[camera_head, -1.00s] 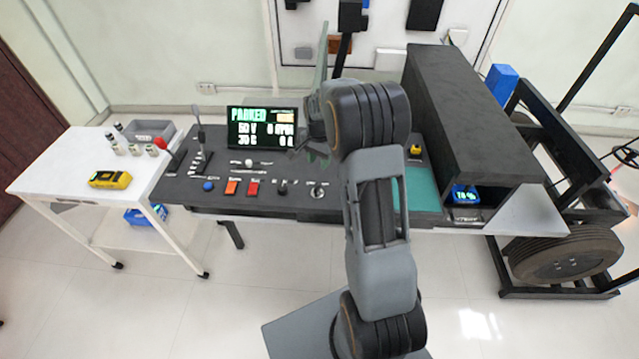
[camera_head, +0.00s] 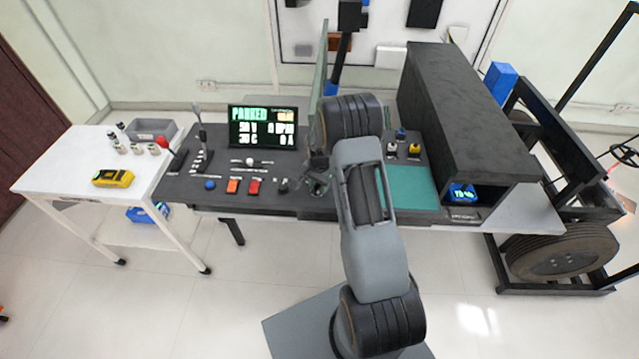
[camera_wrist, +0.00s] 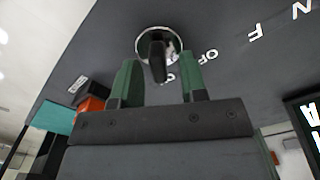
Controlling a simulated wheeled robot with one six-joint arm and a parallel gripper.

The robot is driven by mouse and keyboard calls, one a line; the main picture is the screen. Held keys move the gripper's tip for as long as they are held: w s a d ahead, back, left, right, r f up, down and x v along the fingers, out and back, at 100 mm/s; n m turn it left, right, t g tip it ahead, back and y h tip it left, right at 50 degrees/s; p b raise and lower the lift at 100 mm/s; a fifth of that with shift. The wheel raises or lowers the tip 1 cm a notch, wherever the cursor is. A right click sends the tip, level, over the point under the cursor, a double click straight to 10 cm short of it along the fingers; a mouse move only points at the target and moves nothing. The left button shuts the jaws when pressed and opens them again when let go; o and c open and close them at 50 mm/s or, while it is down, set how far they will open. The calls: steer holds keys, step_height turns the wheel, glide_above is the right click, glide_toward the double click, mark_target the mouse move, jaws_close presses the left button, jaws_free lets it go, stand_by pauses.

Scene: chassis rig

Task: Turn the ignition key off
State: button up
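The ignition key (camera_wrist: 157,50) is a black bar standing in a round silver lock ring (camera_wrist: 176,42) on the dark console, shown in the wrist view. White letters lie to the ring's right and below it, only partly readable. My gripper (camera_wrist: 160,72) has its two green fingers apart, one on each side of the key's near end. Gaps show between the key and both fingers. I cannot tell how deep the key sits between them. In the head view my gripper (camera_head: 318,182) is low over the console's front and hides the key.
The console (camera_head: 225,170) carries a lit screen (camera_head: 262,127) reading PARKED, levers, and a blue (camera_head: 210,185), an orange and a red button left of my gripper. A dark shelf box (camera_head: 470,110) stands to the right. A white side table (camera_head: 65,165) is at left.

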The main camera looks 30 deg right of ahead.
jaws_close()
stand_by(0.3)
steer(key=shift+f+n+b, duration=0.15)
steer(key=shift+n+b, duration=0.75)
steer(key=shift+b, duration=0.05)
steer(key=n+b, duration=0.2)
steer(key=n, duration=0.1)
steer(key=shift+w+a+n, duration=0.15)
steer(key=shift+n, duration=0.15)
steer(key=n+b, duration=0.1)
steer(key=n, duration=0.1)
steer(key=n+b, duration=0.1)
steer(key=n, duration=0.1)
steer(key=n+b, duration=0.1)
steer(key=n, duration=0.1)
steer(key=shift+a, duration=0.25)
steer(key=shift+n, duration=0.4)
jaws_free()
steer(key=shift+r, duration=0.2)
